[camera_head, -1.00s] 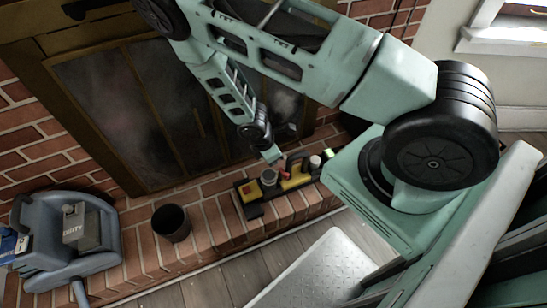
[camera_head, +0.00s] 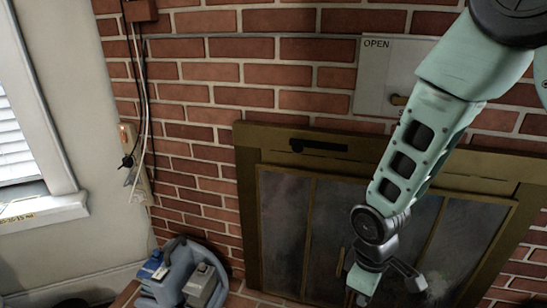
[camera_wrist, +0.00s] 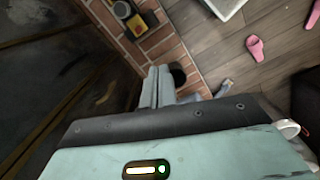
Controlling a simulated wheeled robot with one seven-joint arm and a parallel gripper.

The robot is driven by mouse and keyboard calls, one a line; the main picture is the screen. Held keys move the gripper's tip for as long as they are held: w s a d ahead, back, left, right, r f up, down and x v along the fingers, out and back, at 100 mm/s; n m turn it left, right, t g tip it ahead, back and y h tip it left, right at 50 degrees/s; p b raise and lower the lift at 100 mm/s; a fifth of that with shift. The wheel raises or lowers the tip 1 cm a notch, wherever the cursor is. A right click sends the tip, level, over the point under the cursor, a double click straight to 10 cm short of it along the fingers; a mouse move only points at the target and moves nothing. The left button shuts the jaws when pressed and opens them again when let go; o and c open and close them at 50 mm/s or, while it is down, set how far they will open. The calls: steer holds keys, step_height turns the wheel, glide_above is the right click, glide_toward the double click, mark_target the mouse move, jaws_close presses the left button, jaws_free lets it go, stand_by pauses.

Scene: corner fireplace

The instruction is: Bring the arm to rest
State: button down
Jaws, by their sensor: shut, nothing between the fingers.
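My arm (camera_head: 408,150) reaches down from the top right in the head view, in front of the fireplace. My gripper (camera_wrist: 157,73) shows in the wrist view with its two pale fingers side by side and shut, nothing between them. In the head view the gripper end (camera_head: 362,282) hangs low before the dark fireplace doors, near the bottom edge. It looks clear of the doors, but the exact gap cannot be told.
The fireplace (camera_head: 285,215) is set in a brick wall (camera_head: 205,95). A blue-grey machine (camera_head: 180,277) stands lower left. In the wrist view, a dark cup (camera_wrist: 180,75) and a yellow-black tool (camera_wrist: 136,24) lie beyond the fingers; a pink slipper (camera_wrist: 255,47) is on open floor.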

steer(key=s+a+r+m+p, duration=0.1)
steer(key=s+a+r+p, duration=0.1)
steer(key=s+r, duration=0.5)
steer(key=s+a+r+m+y+p, duration=0.1)
steer(key=s+r, duration=0.6)
steer(key=r, duration=0.8)
steer(key=shift+s+a+r+m+p, duration=0.3)
steer(key=shift+s+a+m+p, duration=0.1)
steer(key=shift+a+p, duration=0.4)
